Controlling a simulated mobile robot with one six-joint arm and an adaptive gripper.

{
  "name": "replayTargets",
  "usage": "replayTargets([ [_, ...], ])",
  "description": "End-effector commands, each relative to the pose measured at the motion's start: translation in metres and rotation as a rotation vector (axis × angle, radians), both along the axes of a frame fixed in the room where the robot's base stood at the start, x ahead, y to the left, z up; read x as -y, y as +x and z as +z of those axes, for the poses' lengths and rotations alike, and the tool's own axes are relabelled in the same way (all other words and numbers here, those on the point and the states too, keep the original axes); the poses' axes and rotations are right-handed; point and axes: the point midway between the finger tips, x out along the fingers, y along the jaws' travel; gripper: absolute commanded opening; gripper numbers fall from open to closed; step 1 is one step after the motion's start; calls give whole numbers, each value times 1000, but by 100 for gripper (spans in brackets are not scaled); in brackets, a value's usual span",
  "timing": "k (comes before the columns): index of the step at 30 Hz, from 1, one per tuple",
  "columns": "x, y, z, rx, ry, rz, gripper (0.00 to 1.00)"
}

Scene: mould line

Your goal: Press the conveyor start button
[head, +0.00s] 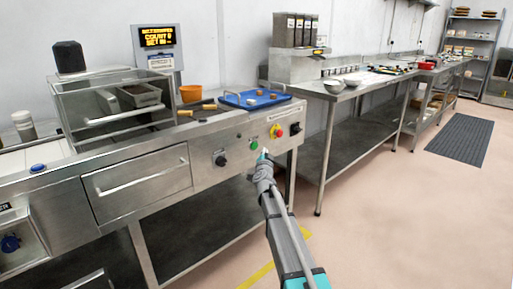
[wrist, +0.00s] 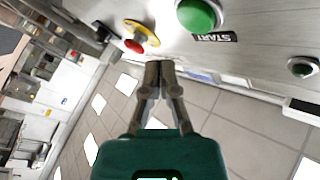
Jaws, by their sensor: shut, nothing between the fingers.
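The green start button (head: 254,145) is on the steel front panel of the machine, left of the red stop button on a yellow plate (head: 276,131). In the wrist view the green button (wrist: 198,14) is large at the top edge, partly cut off, beside an upside-down "START" label (wrist: 213,38). My gripper (head: 263,154) is in front of the panel, just right of and below the green button. In the wrist view its fingertips (wrist: 159,65) are together and empty, below and left of the green button. The exact gap to the panel is hard to tell.
A black knob (head: 220,158) is left of the green button, and another black control (head: 295,128) is right of the red one. A blue tray (head: 255,98) lies on the counter above. A steel drawer (head: 137,183) is further left. The floor at right is open.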

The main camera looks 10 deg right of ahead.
Motion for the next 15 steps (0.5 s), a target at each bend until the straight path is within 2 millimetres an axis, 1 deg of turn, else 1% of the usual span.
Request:
replayTargets([
  [1, -3, 7, 0, 0, 0, 0, 0],
  [6, -11, 18, 0, 0, 0, 0, 0],
  [15, -18, 25, 0, 0, -1, 0, 0],
])
